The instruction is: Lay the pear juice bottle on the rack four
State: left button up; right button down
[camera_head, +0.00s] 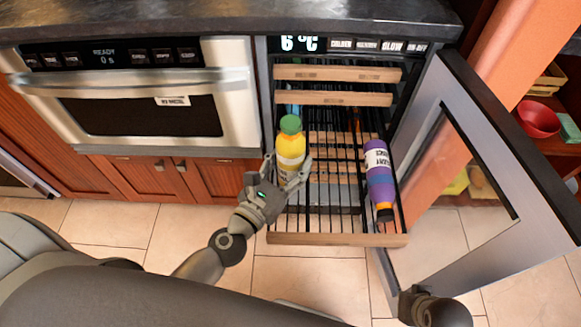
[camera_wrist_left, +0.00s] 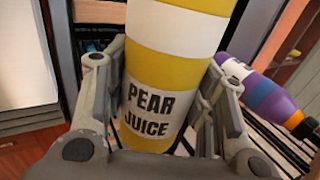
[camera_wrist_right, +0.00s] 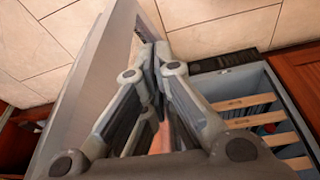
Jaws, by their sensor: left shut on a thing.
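The pear juice bottle (camera_head: 290,152), yellow with white bands and a green cap, is over the left part of a pulled-out wire rack (camera_head: 338,239) with a wooden front. Its cap end points to the top of the head view. I cannot tell whether it touches the rack. My left gripper (camera_head: 286,172) is shut around its lower part. In the left wrist view the bottle (camera_wrist_left: 165,75) stands between both fingers, label facing the camera. My right gripper (camera_wrist_right: 157,58) has its fingers together, with nothing visible between them, near the open door; its fingers are hidden in the head view.
A purple bottle (camera_head: 380,180) with a black-and-orange neck lies on the same rack at the right. Two wooden-fronted racks (camera_head: 335,74) are above, pushed in. The glass door (camera_head: 470,180) stands open at the right. A microwave (camera_head: 135,95) is at the left.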

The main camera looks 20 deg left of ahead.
pick_arm(q)
jog(key=shift+f+b, duration=0.3)
jog(key=shift+f, duration=0.2)
pick_arm(e)
jog(key=shift+v, duration=1.8)
jog(key=shift+w, duration=0.2)
pick_arm(q)
jog(key=shift+f, duration=0.15)
jog(key=o, duration=1.4)
jog(key=shift+c, duration=0.2)
pick_arm(e)
jog(key=shift+r, duration=0.4)
